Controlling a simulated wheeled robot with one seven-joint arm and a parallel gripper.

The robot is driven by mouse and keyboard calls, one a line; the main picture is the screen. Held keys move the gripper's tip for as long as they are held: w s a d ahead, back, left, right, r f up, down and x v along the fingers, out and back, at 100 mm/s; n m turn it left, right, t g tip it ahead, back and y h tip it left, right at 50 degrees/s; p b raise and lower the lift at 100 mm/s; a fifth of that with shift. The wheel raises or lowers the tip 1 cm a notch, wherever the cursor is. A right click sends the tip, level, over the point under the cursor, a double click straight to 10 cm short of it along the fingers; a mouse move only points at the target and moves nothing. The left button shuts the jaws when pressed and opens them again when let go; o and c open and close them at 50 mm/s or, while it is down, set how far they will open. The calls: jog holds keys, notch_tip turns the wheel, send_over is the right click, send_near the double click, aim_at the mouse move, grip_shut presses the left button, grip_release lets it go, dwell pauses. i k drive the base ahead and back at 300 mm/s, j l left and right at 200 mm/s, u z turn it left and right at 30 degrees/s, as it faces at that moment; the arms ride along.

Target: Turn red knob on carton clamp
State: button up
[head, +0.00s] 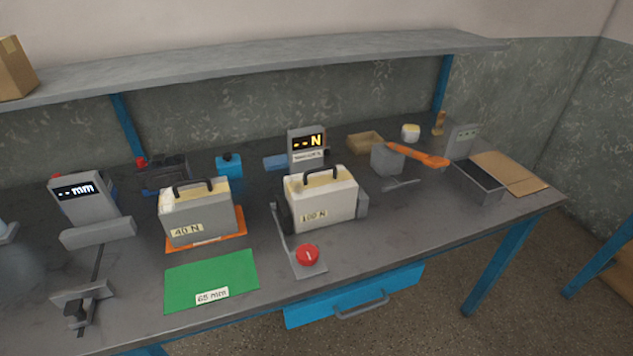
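The red knob (307,254) sits on a grey metal plate near the front edge of the bench, and a pale line shows on its top. The plate belongs to the clamp (283,238), whose bar runs back from the knob. A whitish case-like carton (320,200) with a dark handle and a "100 N" label stands upright behind the knob. A dark round pad (285,218) is at its left side and a grey block (362,203) at its right. Whether both touch the carton is hard to tell. A display (307,141) reading "--N" stands behind. My gripper is not in view.
A grey case labelled "40 N" (198,212) stands on an orange mat at left. A green mat labelled "65 mm" (212,280) lies in front of it. A "--mm" gauge (90,200) stands far left. An orange wrench (418,155) and open grey tray (477,182) are at right.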

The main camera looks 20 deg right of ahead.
aim_at(307, 255)
jog(key=l+u, duration=1.15)
jog(key=k, duration=0.05)
